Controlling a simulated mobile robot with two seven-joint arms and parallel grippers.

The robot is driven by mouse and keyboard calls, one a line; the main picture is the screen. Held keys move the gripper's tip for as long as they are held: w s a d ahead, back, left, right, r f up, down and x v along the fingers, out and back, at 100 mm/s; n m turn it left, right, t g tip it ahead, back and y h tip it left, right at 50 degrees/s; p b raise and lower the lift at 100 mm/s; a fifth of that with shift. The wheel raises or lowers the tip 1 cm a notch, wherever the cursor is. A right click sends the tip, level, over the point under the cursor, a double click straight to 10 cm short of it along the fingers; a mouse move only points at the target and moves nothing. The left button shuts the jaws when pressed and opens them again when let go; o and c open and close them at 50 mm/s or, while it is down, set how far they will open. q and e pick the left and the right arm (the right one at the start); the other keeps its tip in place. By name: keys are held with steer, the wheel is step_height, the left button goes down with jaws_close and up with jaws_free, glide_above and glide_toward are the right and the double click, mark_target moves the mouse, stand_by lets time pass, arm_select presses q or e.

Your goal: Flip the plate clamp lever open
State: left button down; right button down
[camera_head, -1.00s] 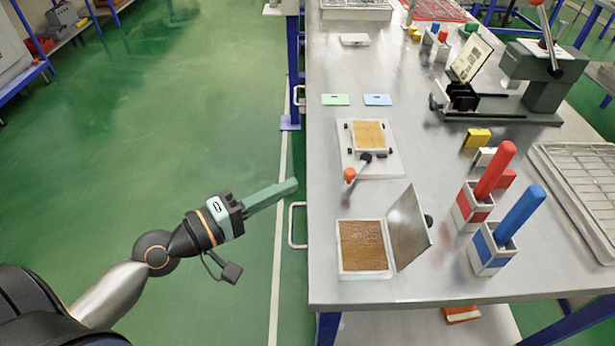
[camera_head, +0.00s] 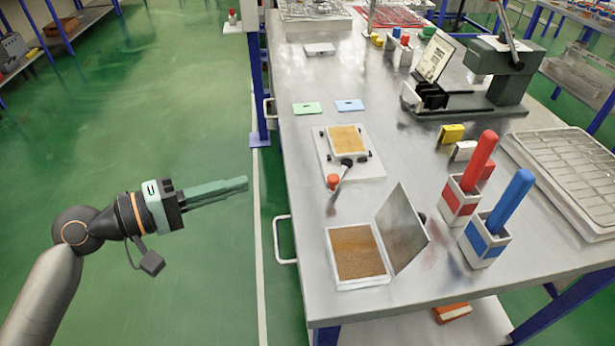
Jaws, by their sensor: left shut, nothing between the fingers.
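The plate clamp (camera_head: 370,166) is a white base on the bench with a brownish plate (camera_head: 347,140) held on it. Its lever (camera_head: 342,176) has a black pivot and a red-orange knob (camera_head: 333,182), and points toward the near left, over the base's front edge. My left gripper (camera_head: 246,184) is shut and empty, out over the green floor left of the bench, with its fingers pointing right toward the clamp. It is well apart from the lever. My right gripper is not in view.
A box with an open metal lid (camera_head: 402,230) and brown contents (camera_head: 356,252) stands nearer than the clamp. Red (camera_head: 480,160) and blue (camera_head: 513,198) handles stand in holders to the right. A bench rail (camera_head: 278,240) sticks out at the left edge. Green (camera_head: 307,108) and blue (camera_head: 349,105) cards lie behind.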

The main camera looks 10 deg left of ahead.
arm_select(q)
steer(key=x, duration=0.4)
steer(key=s+d+p+x, duration=0.1)
steer(key=x, duration=0.6)
steer(key=shift+d+f+p, duration=0.1)
steer(key=shift+d+p, duration=0.3)
steer(key=shift+d+f, duration=0.15)
steer(key=shift+d, duration=0.45)
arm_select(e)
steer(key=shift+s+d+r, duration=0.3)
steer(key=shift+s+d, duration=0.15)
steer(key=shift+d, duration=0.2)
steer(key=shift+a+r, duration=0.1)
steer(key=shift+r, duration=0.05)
